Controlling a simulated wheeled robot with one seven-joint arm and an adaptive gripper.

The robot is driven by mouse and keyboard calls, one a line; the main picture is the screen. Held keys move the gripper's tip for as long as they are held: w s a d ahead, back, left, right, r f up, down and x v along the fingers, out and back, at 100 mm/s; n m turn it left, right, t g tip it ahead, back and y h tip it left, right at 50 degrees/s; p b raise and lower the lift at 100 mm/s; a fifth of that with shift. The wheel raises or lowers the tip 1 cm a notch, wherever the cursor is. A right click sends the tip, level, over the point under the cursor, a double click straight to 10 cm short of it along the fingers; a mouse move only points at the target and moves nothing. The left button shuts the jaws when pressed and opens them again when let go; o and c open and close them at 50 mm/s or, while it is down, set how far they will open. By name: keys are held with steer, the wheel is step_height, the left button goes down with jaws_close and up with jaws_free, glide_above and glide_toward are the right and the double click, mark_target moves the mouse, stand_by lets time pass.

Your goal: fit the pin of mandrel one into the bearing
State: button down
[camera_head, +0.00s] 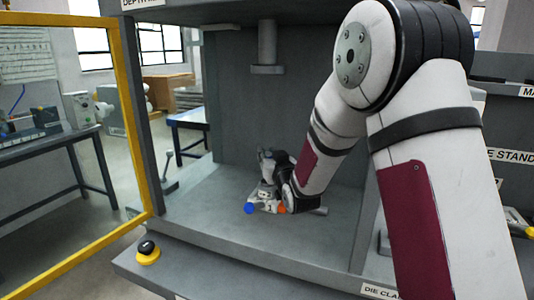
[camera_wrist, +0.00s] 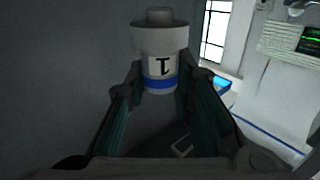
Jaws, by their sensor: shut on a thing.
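Mandrel one (camera_wrist: 160,45), a white cylinder marked "1" with a blue band, a wide grey collar and a short stub on top, is between the fingers of my gripper (camera_wrist: 160,88) in the wrist view. The fingers are shut on it from both sides. In the head view my gripper (camera_head: 268,168) is low inside the grey press bay, close above a small fixture with a blue end (camera_head: 249,208) and an orange end (camera_head: 282,209). My arm hides part of this area. I cannot make out the bearing or the pin for sure.
A grey ram (camera_head: 267,45) hangs from the top of the bay. A yellow-framed door (camera_head: 135,120) stands open at the left. A black button on a yellow base (camera_head: 148,253) sits on the front ledge. The bay floor left of the fixture is mostly clear.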

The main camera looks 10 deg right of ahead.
steer(key=shift+f+b, duration=0.8)
steer(key=shift+f, duration=0.25)
steer(key=shift+b, duration=0.95)
stand_by(1.2)
steer(key=shift+f+b, duration=1)
steer(key=shift+b, duration=0.05)
steer(key=c, duration=1.3)
jaws_free()
steer(key=shift+f, duration=0.1)
steer(key=s, duration=1.2)
steer(key=shift+d, duration=0.35)
steer(key=shift+s, duration=0.1)
